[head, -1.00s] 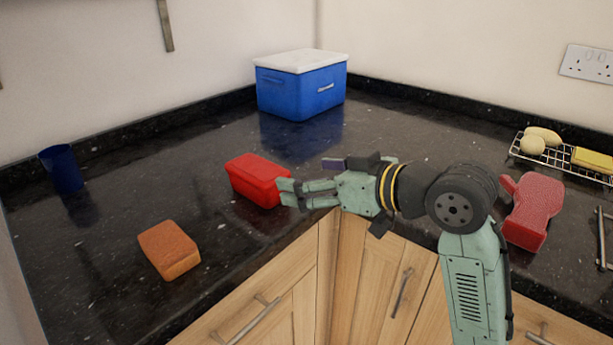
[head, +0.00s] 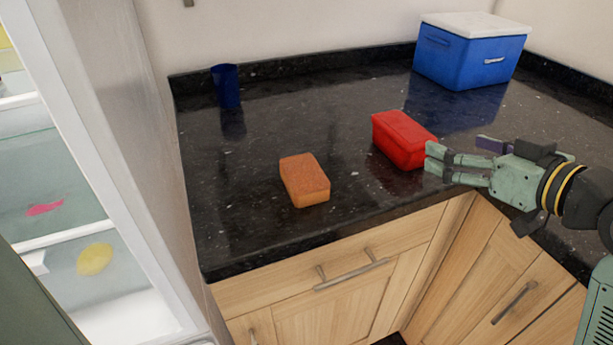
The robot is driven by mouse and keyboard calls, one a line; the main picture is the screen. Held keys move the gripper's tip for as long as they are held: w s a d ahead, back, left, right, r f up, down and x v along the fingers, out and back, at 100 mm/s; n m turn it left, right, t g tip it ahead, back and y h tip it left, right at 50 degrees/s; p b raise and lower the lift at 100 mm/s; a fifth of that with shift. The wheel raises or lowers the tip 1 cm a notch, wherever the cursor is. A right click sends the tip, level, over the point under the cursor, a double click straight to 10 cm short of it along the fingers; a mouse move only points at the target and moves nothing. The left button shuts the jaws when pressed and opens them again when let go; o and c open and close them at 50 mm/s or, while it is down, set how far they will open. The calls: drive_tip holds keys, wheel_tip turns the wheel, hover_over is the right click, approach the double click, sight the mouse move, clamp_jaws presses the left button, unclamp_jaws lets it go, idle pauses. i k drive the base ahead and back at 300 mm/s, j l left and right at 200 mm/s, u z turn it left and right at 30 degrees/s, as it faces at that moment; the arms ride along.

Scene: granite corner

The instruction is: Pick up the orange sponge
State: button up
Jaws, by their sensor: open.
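The orange sponge (head: 304,180) is a block lying flat on the black granite counter (head: 260,240), near the middle of the head view. My gripper (head: 432,160) is to the right of the sponge, over the counter's front edge. Its fingers point left and are apart, with nothing between them. The fingertips are close to the right end of a red box (head: 403,138); I cannot tell whether they touch it. The sponge is in full view and clear of my gripper.
A dark blue cup (head: 226,86) stands at the back left of the counter. A blue cooler with a white lid (head: 468,52) stands at the back right. An open fridge (head: 60,190) is at the left. The counter around the sponge is clear.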

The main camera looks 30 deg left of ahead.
sight(306, 184)
drive_tip(key=k+u, duration=0.35)
drive_tip(key=k+j+u, duration=0.1)
drive_tip(key=u, duration=0.25)
